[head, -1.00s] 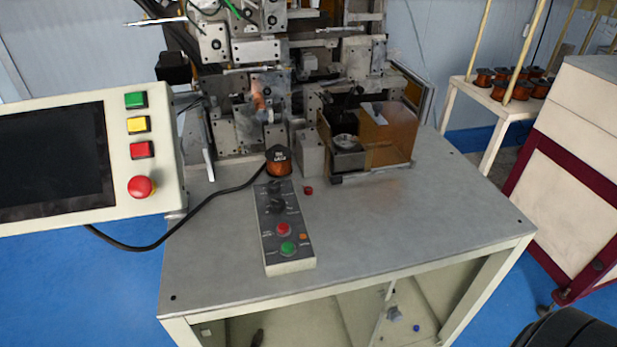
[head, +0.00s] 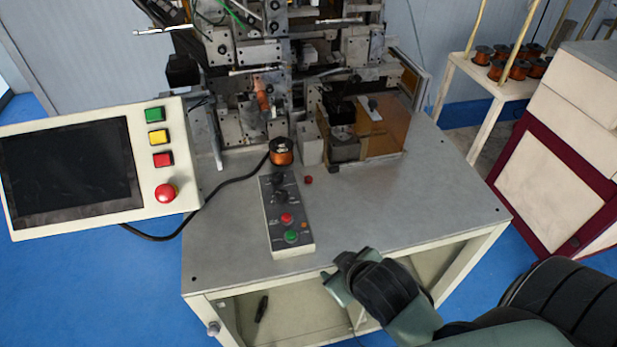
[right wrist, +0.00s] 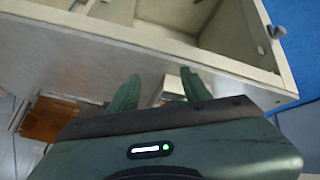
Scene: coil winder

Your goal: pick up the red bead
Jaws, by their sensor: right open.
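The red bead (head: 308,180) is a small dark red piece on the grey tabletop (head: 400,205). It lies just right of the control box and in front of the machine. My right gripper (head: 336,274) is at the table's front edge, well in front of the bead and apart from it. In the right wrist view my right gripper (right wrist: 160,76) has its two green fingers spread with nothing held between them. I cannot make out the bead in that view. My left gripper is not in view.
A control box (head: 285,215) with knobs and buttons lies left of the bead. A copper spool (head: 281,153) stands behind it. The winding machine and its amber guard (head: 385,135) are at the back. A screen panel (head: 95,165) is at left. The tabletop's right side is clear.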

